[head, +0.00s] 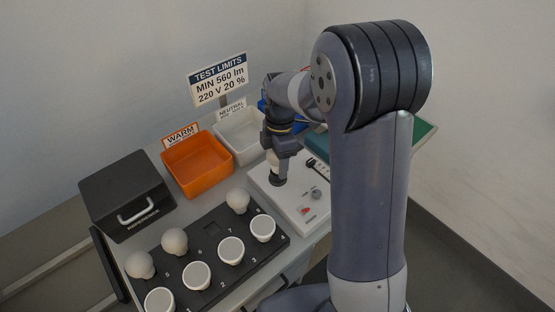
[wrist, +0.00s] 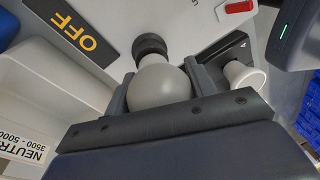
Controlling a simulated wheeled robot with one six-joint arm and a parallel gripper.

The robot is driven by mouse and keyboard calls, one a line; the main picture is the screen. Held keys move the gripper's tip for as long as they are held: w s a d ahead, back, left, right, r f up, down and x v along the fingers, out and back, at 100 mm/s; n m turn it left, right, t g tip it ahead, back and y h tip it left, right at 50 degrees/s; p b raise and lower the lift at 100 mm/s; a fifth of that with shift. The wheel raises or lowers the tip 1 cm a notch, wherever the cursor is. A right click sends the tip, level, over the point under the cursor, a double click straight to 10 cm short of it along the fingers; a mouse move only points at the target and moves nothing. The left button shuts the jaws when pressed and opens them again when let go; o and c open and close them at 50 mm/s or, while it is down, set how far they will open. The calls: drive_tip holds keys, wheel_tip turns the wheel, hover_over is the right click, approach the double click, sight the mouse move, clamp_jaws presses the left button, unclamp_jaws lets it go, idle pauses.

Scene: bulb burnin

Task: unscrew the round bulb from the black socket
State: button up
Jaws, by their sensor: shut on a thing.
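The round bulb (wrist: 160,85) is white and sits between the two fingers of my gripper (wrist: 158,92) in the wrist view. My gripper is shut on it. The bulb's base end is at the black socket (wrist: 150,45), and I cannot tell how far it is threaded in. In the head view my gripper (head: 274,160) points down over the black socket (head: 277,180) on the white test panel (head: 262,185). The bulb is mostly hidden there by the fingers.
A black tray (head: 190,262) with several round and flat-faced bulbs lies in front. An orange WARM bin (head: 197,165), a white NEUTRAL bin (head: 240,135) and a dark box (head: 125,195) with a handle stand behind. The panel has a red switch (head: 305,211).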

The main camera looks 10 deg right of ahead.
drive_tip(key=n, duration=0.4)
drive_tip(key=shift+n+h, duration=0.4)
drive_tip(key=o, duration=0.9)
drive_tip(key=shift+c, duration=0.2)
drive_tip(key=m+y, duration=0.1)
drive_tip(key=m, duration=0.5)
drive_tip(key=shift+p, duration=0.35)
drive_tip(key=m, duration=0.6)
drive_tip(key=shift+t+y, duration=0.3)
drive_tip(key=shift+y, duration=0.1)
drive_tip(key=m+t, duration=0.1)
drive_tip(key=m, duration=0.4)
drive_tip(key=shift+a+m, duration=0.1)
drive_tip(key=shift+m, duration=0.3)
drive_tip(key=m, duration=0.5)
drive_tip(key=shift+w+t, duration=0.1)
drive_tip(key=shift+t, duration=0.3)
